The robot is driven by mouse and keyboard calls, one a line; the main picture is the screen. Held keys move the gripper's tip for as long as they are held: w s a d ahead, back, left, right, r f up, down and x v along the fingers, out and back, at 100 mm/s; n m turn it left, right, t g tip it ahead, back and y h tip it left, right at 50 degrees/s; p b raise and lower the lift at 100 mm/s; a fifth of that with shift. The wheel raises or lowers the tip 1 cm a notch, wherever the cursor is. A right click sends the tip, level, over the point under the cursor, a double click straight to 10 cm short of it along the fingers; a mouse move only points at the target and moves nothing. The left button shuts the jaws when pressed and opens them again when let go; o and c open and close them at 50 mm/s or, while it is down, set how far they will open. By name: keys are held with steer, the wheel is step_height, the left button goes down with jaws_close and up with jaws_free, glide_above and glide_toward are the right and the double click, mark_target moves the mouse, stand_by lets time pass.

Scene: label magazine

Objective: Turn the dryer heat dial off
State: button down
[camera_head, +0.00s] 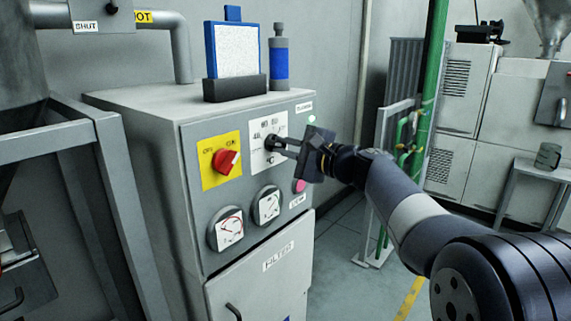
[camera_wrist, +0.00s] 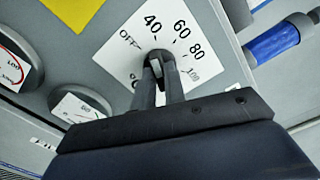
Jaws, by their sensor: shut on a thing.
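The dryer (camera_head: 150,110) is a grey cabinet with a control panel on its front. Its heat dial (camera_head: 270,143) is a dark knob on a white plate (camera_head: 257,160) marked with temperatures and °C. In the wrist view the plate (camera_wrist: 195,72) reads OFF, 40, 60, 80 and 100, and the dial (camera_wrist: 158,58) sits at its middle. My gripper (camera_head: 277,145) reaches in from the right and is shut on the dial; its fingers (camera_wrist: 161,72) show in the wrist view. The fingers hide much of the dial, so I cannot tell where its pointer stands.
A red switch (camera_head: 226,161) on a yellow plate is left of the dial. Two gauges (camera_head: 228,228) (camera_head: 267,205) and a pink button (camera_head: 300,186) sit below. A blue-framed board (camera_head: 236,50) and a grey-blue bottle (camera_head: 279,60) stand on top. A green pipe (camera_head: 430,80) rises at right.

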steer(key=n+b, duration=0.4)
steer(key=b, duration=0.1)
steer(key=shift+f+n, duration=0.25)
steer(key=shift+n, duration=0.15)
steer(key=shift+r+n+b, duration=0.1)
steer(key=shift+n+b, duration=0.7)
steer(key=shift+b, duration=0.1)
steer(key=shift+r, duration=0.1)
steer(key=c, duration=1.5)
jaws_free()
steer(key=shift+o, duration=0.2)
steer(key=v, duration=1)
steer(key=shift+s+d, duration=0.3)
